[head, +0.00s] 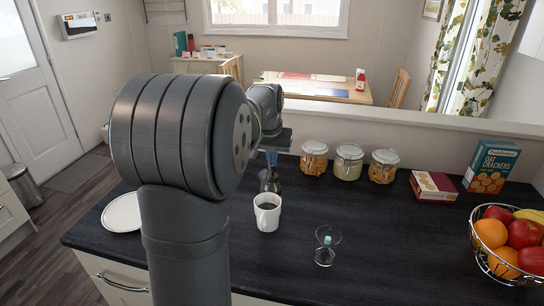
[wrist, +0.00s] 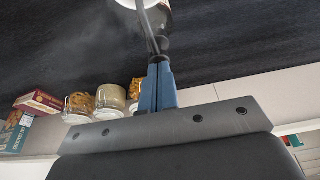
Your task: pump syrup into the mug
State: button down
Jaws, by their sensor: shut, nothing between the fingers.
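The white mug (head: 267,217) stands on the dark counter with something dark inside; only a bit of its white rim shows at the top of the wrist view (wrist: 128,3). A dark bottle (head: 270,182), which looks like the syrup pump bottle, stands just behind the mug, partly hidden by it. My gripper (head: 271,163) is right above the bottle's top, blue fingers pointing down. In the wrist view the fingers (wrist: 158,70) are together and empty, close over the pump top (wrist: 157,44). I cannot tell whether they touch it.
A clear glass (head: 326,250) stands right of the mug, a white plate (head: 122,213) to the left. Several lidded jars (head: 348,163), a red box (head: 433,187), an oat cakes box (head: 490,166) and a wire fruit bowl (head: 508,272) line the back and right. The middle right counter is clear.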

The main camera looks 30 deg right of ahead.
aim_at(270, 174)
jog(key=shift+f, duration=1.1)
jog(key=shift+s, duration=0.1)
notch_tip(270, 174, up, 5)
jog(key=shift+f, duration=0.1)
jog(key=v, duration=0.9)
jog(key=shift+r, duration=0.3)
jog(key=shift+r, duration=0.9)
